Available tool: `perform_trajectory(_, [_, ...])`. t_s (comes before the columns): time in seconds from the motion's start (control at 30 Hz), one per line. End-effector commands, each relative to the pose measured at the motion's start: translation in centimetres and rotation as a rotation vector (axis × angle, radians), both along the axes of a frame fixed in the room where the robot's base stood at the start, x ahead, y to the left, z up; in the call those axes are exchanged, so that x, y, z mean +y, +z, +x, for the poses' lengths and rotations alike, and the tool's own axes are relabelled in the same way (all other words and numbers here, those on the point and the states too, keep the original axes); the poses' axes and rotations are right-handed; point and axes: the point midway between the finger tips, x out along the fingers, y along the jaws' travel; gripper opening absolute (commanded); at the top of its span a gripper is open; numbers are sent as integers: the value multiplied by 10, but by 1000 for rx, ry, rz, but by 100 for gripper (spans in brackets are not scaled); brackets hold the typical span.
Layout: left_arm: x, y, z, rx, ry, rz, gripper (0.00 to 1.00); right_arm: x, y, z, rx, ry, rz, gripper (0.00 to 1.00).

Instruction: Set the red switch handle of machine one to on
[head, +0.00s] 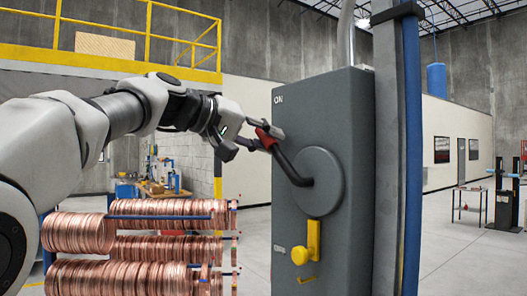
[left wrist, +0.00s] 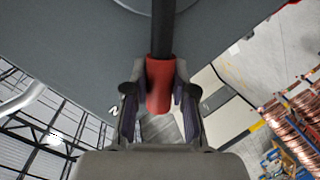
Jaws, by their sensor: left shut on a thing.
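The red switch handle (head: 266,138) is the grip at the end of a black bent lever on the grey machine box (head: 345,125). The lever leaves a round grey disc (head: 319,181) and slants up and left, below the white ON mark near the box's top left. My left gripper (head: 255,139) is shut on the red handle. In the left wrist view the red handle (left wrist: 160,84) sits between both fingers of the left gripper (left wrist: 160,100), with the black lever running up the picture. My right gripper is in neither view.
A yellow latch (head: 313,240) sits on the box below the disc. Racks of copper tube coils (head: 150,245) stand at the lower left, below my left arm. A blue pipe (head: 411,150) runs beside the box's right side. Open floor (head: 450,245) lies to the right.

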Motion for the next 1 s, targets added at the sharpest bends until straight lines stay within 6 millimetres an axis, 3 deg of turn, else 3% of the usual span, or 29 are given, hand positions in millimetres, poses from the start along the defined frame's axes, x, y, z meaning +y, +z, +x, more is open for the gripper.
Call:
perform_trajectory(0.2, [-2,11,-4,-65,4,34,0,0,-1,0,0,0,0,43])
perform_trajectory(0.7, [-2,16,-6,-86,4,44,0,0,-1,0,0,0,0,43])
perform_trajectory(0.73, [-2,16,-6,-86,5,44,32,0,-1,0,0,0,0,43])
perform_trajectory(0.8, [-2,15,-6,-85,4,43,52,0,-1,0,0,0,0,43])
perform_trajectory(1.0, [-3,12,-5,-79,2,47,52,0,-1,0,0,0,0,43])
